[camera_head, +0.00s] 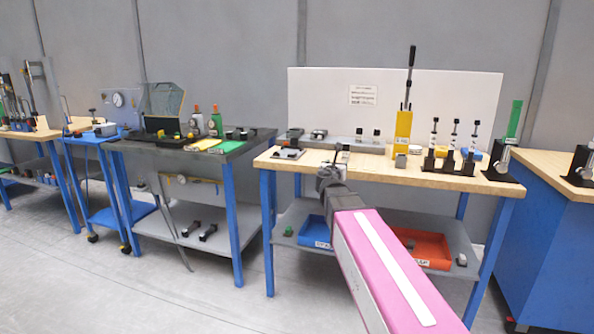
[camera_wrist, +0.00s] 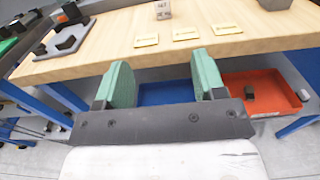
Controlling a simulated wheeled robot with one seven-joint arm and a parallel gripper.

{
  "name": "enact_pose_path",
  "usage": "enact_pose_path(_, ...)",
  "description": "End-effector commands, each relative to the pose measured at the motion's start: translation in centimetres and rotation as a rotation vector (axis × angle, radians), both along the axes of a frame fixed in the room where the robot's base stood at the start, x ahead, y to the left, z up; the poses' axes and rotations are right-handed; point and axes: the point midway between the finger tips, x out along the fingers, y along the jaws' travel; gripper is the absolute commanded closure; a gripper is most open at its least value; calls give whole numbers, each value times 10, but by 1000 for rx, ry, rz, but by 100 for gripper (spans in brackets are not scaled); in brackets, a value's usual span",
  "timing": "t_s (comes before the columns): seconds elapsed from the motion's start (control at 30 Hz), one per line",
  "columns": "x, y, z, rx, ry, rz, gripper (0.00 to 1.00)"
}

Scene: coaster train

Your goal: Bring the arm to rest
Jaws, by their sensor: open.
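My arm, with a pink link (camera_head: 385,260), reaches forward from the bottom of the head view. My gripper (camera_head: 340,158) is at its end, in front of the near edge of the wooden-topped workbench (camera_head: 375,173). In the wrist view my gripper (camera_wrist: 160,78) shows two green finger pads set wide apart. Nothing is between them; the bench edge and a blue bin (camera_wrist: 165,92) on the lower shelf show beyond. In the head view the fingers are small and partly hidden by the wrist.
Black stands (camera_head: 455,160) and a yellow block with a lever (camera_head: 403,128) stand on the bench. An orange bin (camera_head: 425,248) sits on the lower shelf. A grey-topped bench (camera_head: 195,150) is left, a blue cabinet (camera_head: 548,225) right. Open floor (camera_head: 150,290) lies front left.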

Motion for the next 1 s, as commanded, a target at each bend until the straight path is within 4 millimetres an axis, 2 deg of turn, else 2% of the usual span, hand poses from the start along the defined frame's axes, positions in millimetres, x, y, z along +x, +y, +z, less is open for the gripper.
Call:
enact_pose_path(0.07,-1,-2,-4,21,1,-7,36)
enact_pose_path(0.37,-13,-23,-42,289,9,-97,36)
enact_pose_path(0.57,-29,-43,-83,562,13,-213,36)
enact_pose_path(0.77,-60,-66,-148,950,6,-423,36)
enact_pose_path(0.87,-89,-77,-195,1215,-11,-614,36)
enact_pose_path(1.0,-141,-81,-265,1595,-66,-977,36)
